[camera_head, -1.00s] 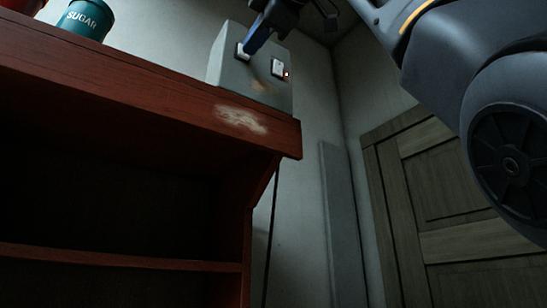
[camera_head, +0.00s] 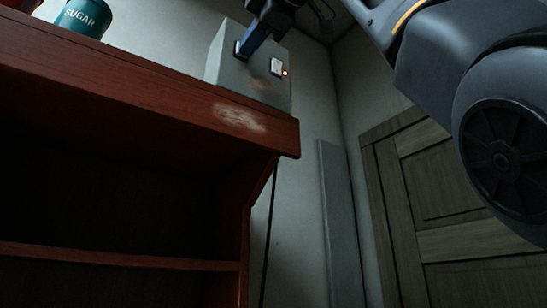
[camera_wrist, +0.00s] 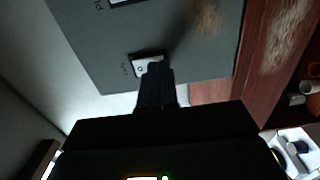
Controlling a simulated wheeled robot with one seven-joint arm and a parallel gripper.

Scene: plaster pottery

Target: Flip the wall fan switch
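A grey switch box (camera_head: 228,72) stands at the back of the red-brown shelf top, against the wall. It carries two white rocker switches. The right switch (camera_head: 276,66) has a small glowing orange-red light beside it. My gripper (camera_head: 246,50) is shut, and its blue fingertips reach the left switch, covering most of it. In the wrist view, my shut fingers (camera_wrist: 154,72) overlap one white switch (camera_wrist: 139,68), apparently touching it. The small label beside it is too blurred to read surely. The other switch (camera_wrist: 120,1) is cut off at the top edge.
A teal sugar tin (camera_head: 84,17) stands on the left of the red-brown shelf (camera_head: 100,75), beside a red container (camera_head: 22,4). A wooden door (camera_head: 440,200) is at the right. In the wrist view, a white box (camera_wrist: 292,140) shows at the lower right.

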